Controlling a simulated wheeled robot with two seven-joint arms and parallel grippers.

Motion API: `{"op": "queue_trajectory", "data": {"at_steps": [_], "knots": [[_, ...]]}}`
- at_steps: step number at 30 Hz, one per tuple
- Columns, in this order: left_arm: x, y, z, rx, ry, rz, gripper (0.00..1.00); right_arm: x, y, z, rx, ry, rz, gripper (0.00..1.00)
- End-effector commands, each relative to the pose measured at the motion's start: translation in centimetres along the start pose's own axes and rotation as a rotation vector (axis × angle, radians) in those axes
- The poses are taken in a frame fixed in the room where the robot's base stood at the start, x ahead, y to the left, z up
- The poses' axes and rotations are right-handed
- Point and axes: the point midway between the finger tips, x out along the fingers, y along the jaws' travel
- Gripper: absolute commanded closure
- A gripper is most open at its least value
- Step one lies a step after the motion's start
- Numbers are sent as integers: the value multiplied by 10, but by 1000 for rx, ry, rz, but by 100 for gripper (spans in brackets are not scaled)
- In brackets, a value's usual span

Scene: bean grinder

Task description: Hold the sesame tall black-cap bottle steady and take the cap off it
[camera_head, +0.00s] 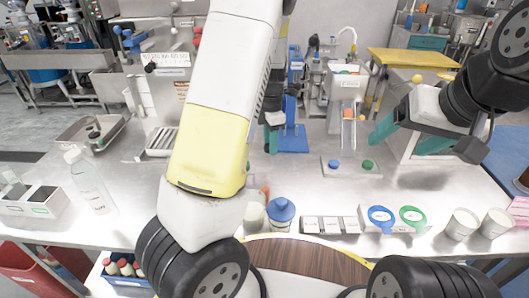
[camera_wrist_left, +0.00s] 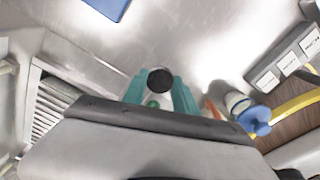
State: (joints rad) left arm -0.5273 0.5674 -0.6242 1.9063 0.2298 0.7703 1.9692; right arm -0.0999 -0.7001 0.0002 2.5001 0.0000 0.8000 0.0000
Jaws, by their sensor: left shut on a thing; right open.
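The bottle's round black cap (camera_wrist_left: 160,80) shows from above in the left wrist view, between the two teal fingers of my left gripper (camera_wrist_left: 159,96). My left gripper is shut on the bottle just below the cap; the bottle's body is mostly hidden by the fingers and wrist. In the head view my left gripper (camera_head: 271,138) is partly behind my own left arm, over the middle of the table, and the bottle is hard to make out. My right gripper (camera_head: 408,139) is open and empty at the right, raised and apart from the bottle.
A blue-lidded jar (camera_head: 281,212), small labelled boxes (camera_head: 330,225), blue and green scoops (camera_head: 381,217) and white cups (camera_head: 461,224) line the front. A clear bottle (camera_head: 90,182) stands at left.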

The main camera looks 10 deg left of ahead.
Motion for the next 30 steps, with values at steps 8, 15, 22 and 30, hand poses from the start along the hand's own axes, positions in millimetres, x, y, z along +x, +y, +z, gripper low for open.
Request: {"op": "queue_trajectory", "data": {"at_steps": [8, 15, 22, 30], "knots": [[1, 4, 5, -328, -1, 1, 100, 0, 0, 0, 0, 0, 0, 22], [39, 4, 4, -364, 4, -2, 100, 0, 0, 0, 0, 0, 0, 22], [64, 4, 5, -360, 0, 0, 100, 0, 0, 0, 0, 0, 0, 22], [97, 4, 4, -361, 1, -1, 100, 0, 0, 0, 0, 0, 0, 22]]}}
